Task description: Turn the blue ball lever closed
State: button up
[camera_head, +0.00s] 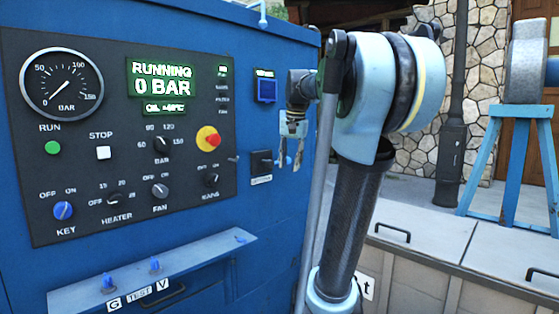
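A blue lever (108,283) stands on the grey ledge (150,272) of the blue machine, near the letter G. A second small blue lever (154,264) stands on the same ledge near the letter V, and a small blue part (240,238) lies at its right end. I cannot tell which of these is the ball lever, or how its valve is set. My gripper (291,166) hangs fingers down beside the machine, above and right of the ledge. Its two fingers look apart, with nothing seen between them.
The control panel (120,225) has a gauge (62,84), a lit display reading RUNNING 0 BAR (160,80), a red-yellow stop button (208,138) and several knobs. A black handle (164,296) sits under the ledge. Light covers (430,232) and a blue stand (512,150) are at right.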

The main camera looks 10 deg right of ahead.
jog(key=w+d+r+m, duration=0.1)
jog(key=w+r+m, duration=0.4)
jog(key=w+r, duration=1.05)
send_near(277, 162)
jog(key=shift+y, duration=0.3)
jog(key=w+f, duration=0.1)
jog(key=f, duration=0.1)
jog(key=w+f, duration=0.1)
jog(key=f, duration=0.2)
jog(key=w+d+f, duration=0.1)
jog(key=f, duration=0.1)
jog(key=shift+f, duration=0.4)
grip_shut()
